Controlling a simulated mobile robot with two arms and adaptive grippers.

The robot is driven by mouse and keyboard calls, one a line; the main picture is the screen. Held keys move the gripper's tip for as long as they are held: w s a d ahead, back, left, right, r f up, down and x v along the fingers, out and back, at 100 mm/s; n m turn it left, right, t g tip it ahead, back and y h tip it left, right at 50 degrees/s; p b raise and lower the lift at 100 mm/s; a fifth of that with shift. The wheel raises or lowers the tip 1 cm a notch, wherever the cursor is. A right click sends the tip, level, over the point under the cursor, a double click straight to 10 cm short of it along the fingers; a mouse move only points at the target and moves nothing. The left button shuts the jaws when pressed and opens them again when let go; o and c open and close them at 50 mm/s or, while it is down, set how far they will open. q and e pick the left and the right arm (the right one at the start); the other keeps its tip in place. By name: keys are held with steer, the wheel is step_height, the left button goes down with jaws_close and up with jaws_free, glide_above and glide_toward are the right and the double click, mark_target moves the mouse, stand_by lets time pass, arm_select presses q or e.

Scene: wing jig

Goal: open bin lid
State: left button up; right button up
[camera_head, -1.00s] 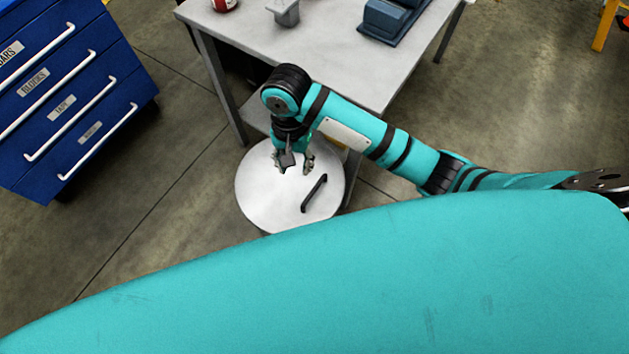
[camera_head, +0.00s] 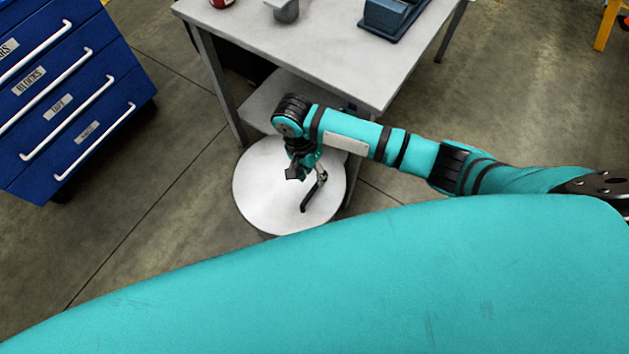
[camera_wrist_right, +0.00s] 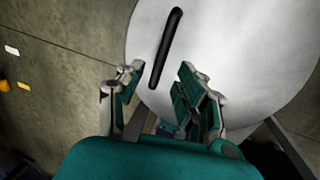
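The bin's round, pale grey lid (camera_head: 258,195) lies flat and closed in the head view, with a black bar handle (camera_head: 308,197) on it. It also fills the upper right of the right wrist view (camera_wrist_right: 235,60), with the handle (camera_wrist_right: 167,45) ahead of the fingers. My right gripper (camera_head: 307,176) is above the lid at the handle's far end. In the right wrist view its two fingers (camera_wrist_right: 157,92) are apart, and the handle's near end lines up with the gap between them. I cannot tell whether they touch it. My left gripper is not in view.
A grey table (camera_head: 290,55) stands behind the bin, with a blue-grey device (camera_head: 390,15) and a small grey object (camera_head: 286,10) on it. A blue drawer cabinet (camera_head: 70,100) stands at the left. The floor between cabinet and bin is clear.

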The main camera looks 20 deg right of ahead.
mark_target(316, 185)
steer(key=shift+s+d+f, duration=0.15)
steer(key=shift+s+f, duration=0.05)
steer(key=shift+f, duration=0.8)
steer(key=shift+s+d+f, duration=0.1)
steer(key=shift+s+f, duration=0.05)
steer(key=shift+f, duration=0.85)
jaws_close()
